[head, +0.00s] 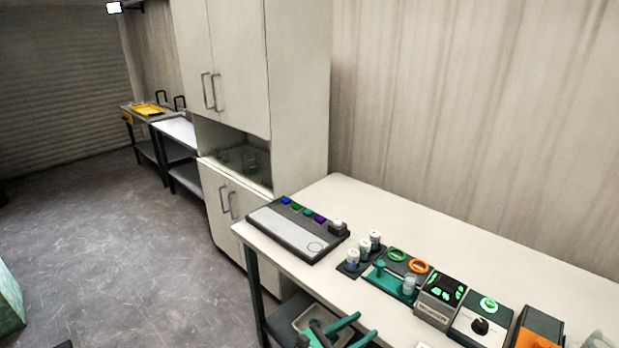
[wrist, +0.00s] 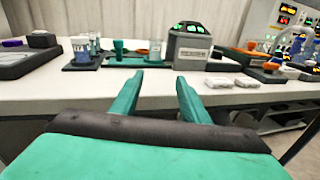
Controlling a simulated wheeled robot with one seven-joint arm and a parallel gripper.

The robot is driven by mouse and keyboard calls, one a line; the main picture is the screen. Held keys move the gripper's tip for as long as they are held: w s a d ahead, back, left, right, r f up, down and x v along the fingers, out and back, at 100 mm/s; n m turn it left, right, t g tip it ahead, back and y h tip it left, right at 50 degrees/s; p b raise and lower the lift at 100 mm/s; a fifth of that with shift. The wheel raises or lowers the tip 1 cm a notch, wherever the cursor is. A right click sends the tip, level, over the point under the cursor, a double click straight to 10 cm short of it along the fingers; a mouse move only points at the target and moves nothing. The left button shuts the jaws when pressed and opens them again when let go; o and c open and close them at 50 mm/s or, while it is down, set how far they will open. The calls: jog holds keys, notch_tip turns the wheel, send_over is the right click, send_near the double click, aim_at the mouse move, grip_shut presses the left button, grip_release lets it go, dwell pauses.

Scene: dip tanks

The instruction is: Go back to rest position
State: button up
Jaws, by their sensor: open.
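My gripper (wrist: 158,82) is in the wrist view with its two teal fingers apart and nothing between them. It points toward the front of the white table (wrist: 110,103). In the head view my gripper (head: 362,328) shows at the bottom, in front of the table's near edge and apart from the things on the table (head: 480,250).
Open floor (head: 120,250) lies at left.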

jog(key=s+a+f+m+t+y, duration=0.1)
jog(key=s+a+f+m+y, duration=0.35)
jog(key=s+f, duration=0.5)
jog(key=s+a+f+m+t+y, duration=0.2)
jog(key=s+a+f+m+y, duration=0.15)
jog(key=s+f+y, duration=0.45)
jog(key=s+a+m, duration=0.3)
jog(key=s+a, duration=0.1)
jog(key=s, duration=0.6)
jog(key=s+r+m+t+y, duration=0.2)
jog(key=s+r+m, duration=1.1)
jog(key=s+r, duration=0.1)
jog(key=shift+s+a+r+t, duration=0.2)
jog(key=shift+a+r+t, duration=0.1)
jog(key=shift+a, duration=0.15)
